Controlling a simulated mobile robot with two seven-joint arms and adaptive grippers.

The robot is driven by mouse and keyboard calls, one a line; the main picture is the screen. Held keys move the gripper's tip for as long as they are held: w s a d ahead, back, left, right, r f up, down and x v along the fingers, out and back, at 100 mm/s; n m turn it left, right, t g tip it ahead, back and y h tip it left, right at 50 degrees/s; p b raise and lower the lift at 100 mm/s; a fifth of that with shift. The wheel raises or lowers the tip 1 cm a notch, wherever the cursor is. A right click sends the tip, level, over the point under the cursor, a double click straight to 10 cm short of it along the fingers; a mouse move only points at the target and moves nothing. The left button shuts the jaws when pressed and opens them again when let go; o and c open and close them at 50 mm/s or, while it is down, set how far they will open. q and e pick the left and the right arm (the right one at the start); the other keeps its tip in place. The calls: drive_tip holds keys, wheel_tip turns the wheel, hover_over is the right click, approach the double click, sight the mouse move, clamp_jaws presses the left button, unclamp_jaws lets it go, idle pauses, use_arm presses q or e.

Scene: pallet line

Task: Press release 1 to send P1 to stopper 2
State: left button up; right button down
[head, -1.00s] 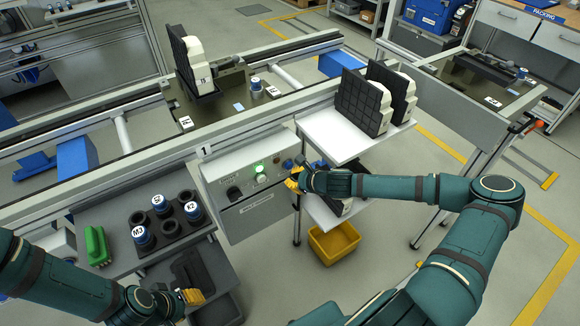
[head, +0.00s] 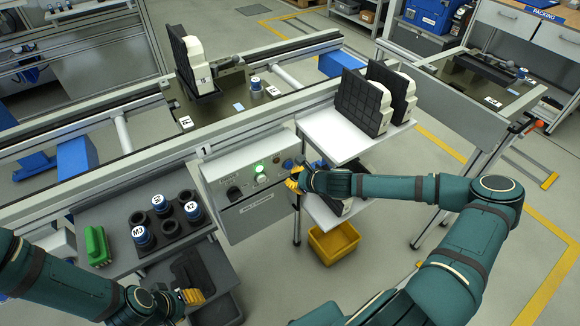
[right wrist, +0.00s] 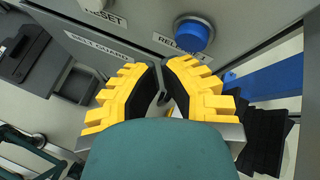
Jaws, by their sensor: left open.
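The station 1 control box (head: 240,185) stands in front of the conveyor. Its blue release button (head: 287,164) is at the right of the panel; in the right wrist view the blue button (right wrist: 192,36) sits above a RELEASE label. My right gripper (head: 294,181) is just in front of the panel, its fingertips together and empty, below and left of the button in the wrist view and apart from it. A dark pallet (head: 215,108) on the conveyor carries a black and white part (head: 188,62); its label is too small to read surely. My left gripper (head: 192,297) is open, low at the left.
A white shelf (head: 345,135) holds black and white parts right of the panel. A yellow bin (head: 334,243) is below.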

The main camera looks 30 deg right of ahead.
drive_tip(key=shift+w, duration=0.15)
idle(0.3)
drive_tip(key=shift+w, duration=0.3)
drive_tip(key=shift+w, duration=0.45)
idle(1.0)
drive_tip(key=shift+s+p, duration=0.5)
drive_tip(key=shift+s, duration=0.4)
